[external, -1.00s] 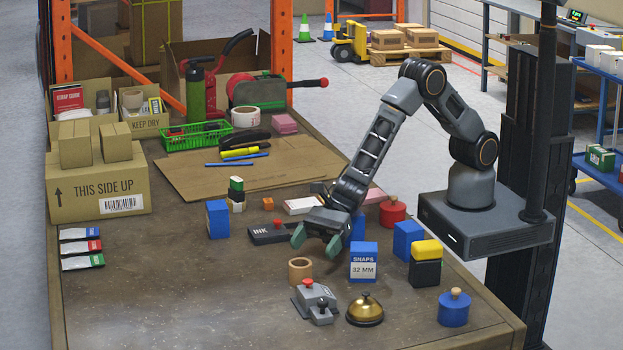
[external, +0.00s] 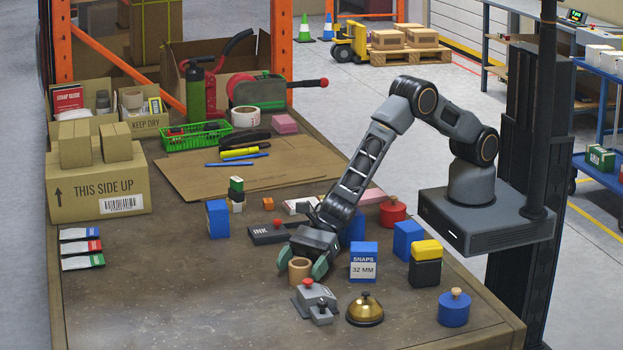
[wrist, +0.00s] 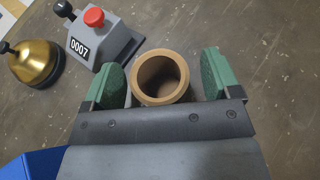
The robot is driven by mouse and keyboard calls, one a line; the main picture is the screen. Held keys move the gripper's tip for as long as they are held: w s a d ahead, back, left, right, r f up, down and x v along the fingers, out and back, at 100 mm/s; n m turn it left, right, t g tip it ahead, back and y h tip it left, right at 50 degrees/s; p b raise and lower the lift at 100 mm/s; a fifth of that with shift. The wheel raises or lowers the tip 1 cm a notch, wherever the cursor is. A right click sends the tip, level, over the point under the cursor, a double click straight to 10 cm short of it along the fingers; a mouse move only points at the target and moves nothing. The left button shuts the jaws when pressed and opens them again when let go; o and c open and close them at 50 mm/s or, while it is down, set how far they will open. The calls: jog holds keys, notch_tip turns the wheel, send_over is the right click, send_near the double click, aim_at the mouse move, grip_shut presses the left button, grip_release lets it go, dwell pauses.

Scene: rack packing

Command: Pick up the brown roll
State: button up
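The brown roll (external: 299,270) is a short hollow tube standing upright on the table. In the wrist view the roll (wrist: 160,78) shows its open top and lies between the two green fingers. My gripper (external: 301,271) is low at the roll, with one finger on each side. In the wrist view my gripper (wrist: 162,80) is open, with a gap between the roll and each finger. The roll's lower part is partly hidden by my gripper in the wrist view.
A grey counter with a red knob (external: 314,300) stands close in front of the roll, and a brass bell (external: 365,310) is right of it. A blue SNAPS box (external: 363,262) stands to the right, and a black ink pad (external: 268,233) lies behind. The table's left front is clear.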

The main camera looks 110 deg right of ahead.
jog(key=c, duration=0.9)
jog(key=shift+c, duration=0.2)
jog(key=shift+r, duration=0.1)
